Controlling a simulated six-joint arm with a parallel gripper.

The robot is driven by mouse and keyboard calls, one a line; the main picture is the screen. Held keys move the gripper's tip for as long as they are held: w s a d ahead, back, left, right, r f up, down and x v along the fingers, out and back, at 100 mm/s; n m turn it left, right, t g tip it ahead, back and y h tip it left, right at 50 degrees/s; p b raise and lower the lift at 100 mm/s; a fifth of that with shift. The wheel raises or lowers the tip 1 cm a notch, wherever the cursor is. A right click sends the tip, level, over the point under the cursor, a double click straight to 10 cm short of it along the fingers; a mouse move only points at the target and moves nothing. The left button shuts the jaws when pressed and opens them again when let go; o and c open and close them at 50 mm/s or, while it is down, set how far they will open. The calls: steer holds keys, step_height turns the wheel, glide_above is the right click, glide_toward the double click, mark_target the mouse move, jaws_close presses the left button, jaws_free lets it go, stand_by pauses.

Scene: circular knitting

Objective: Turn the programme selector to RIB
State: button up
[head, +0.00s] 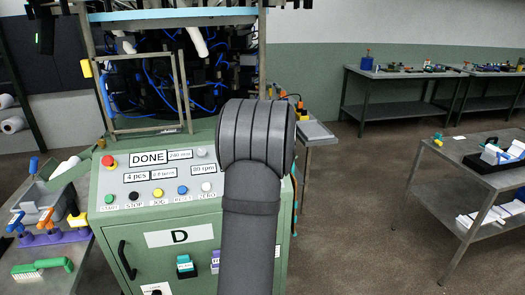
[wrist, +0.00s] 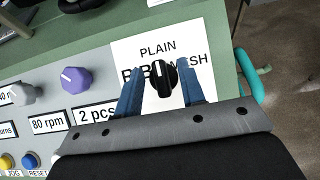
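The programme selector (wrist: 164,80) is a black knob with a white pointer line on a white label plate (wrist: 125,50) in the wrist view. PLAIN is printed above it, RIB to its left, partly covered by a finger, and MESH to its right. The pointer line points up, towards PLAIN. My gripper (wrist: 160,76) is open, its two blue fingers on either side of the knob. Small gaps seem to show between fingers and knob; contact is not clear. In the head view my arm hides the selector and gripper.
A purple knob (wrist: 74,80) and a grey knob (wrist: 24,94) stand left of the selector. A teal hook-shaped part (wrist: 256,82) is at the panel's right edge.

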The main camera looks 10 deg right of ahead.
jaws_close()
steer(key=shift+n, duration=0.3)
steer(key=n+y, duration=0.1)
steer(key=n, duration=0.1)
steer(key=n+y, duration=0.1)
steer(key=n, duration=0.1)
steer(key=shift+d+g+y, duration=0.1)
steer(key=shift+g+y, duration=0.2)
steer(key=n+g+y, duration=0.1)
steer(key=n+y, duration=0.1)
steer(key=n, duration=0.2)
steer(key=n+g+y, duration=0.1)
steer(key=n, duration=0.2)
steer(key=n+g+y, duration=0.1)
steer(key=n+g, duration=0.1)
steer(key=n, duration=0.2)
steer(key=shift+w, duration=0.1)
steer(key=shift+n+g, duration=0.3)
